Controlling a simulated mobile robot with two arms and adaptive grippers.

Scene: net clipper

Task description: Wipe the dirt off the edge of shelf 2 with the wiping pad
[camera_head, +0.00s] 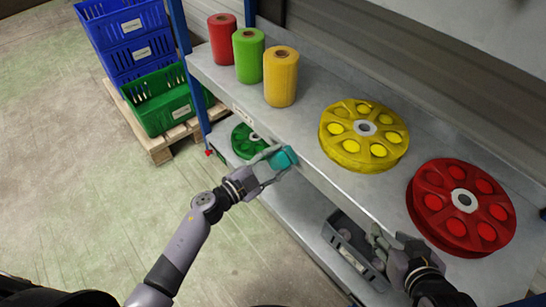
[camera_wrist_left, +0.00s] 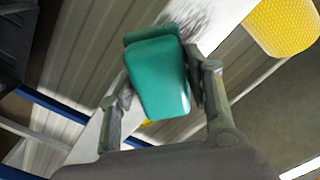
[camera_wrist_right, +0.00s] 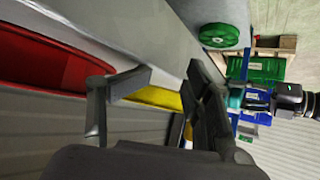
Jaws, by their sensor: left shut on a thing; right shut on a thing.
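The teal wiping pad (camera_head: 284,158) is held by my left gripper (camera_head: 270,166) at the front edge of the upper visible shelf (camera_head: 335,193). The pad also shows large in the left wrist view (camera_wrist_left: 160,78), between the two fingers. A dark smudge of dirt (camera_wrist_left: 197,18) lies on the pale shelf edge just beyond the pad there. I cannot tell if the pad touches the edge. My right gripper (camera_head: 383,246) is shut on the same shelf edge further right; in the right wrist view its fingers (camera_wrist_right: 165,85) straddle the edge. Which shelf is numbered 2 is not readable.
Red (camera_head: 222,39), green (camera_head: 248,55) and yellow (camera_head: 281,76) spools stand on the shelf, with a yellow wheel (camera_head: 364,136) and a red wheel (camera_head: 461,206). Below are a green wheel (camera_head: 245,140) and a grey bin (camera_head: 354,250). Crates on a pallet (camera_head: 157,146) stand left; floor there is clear.

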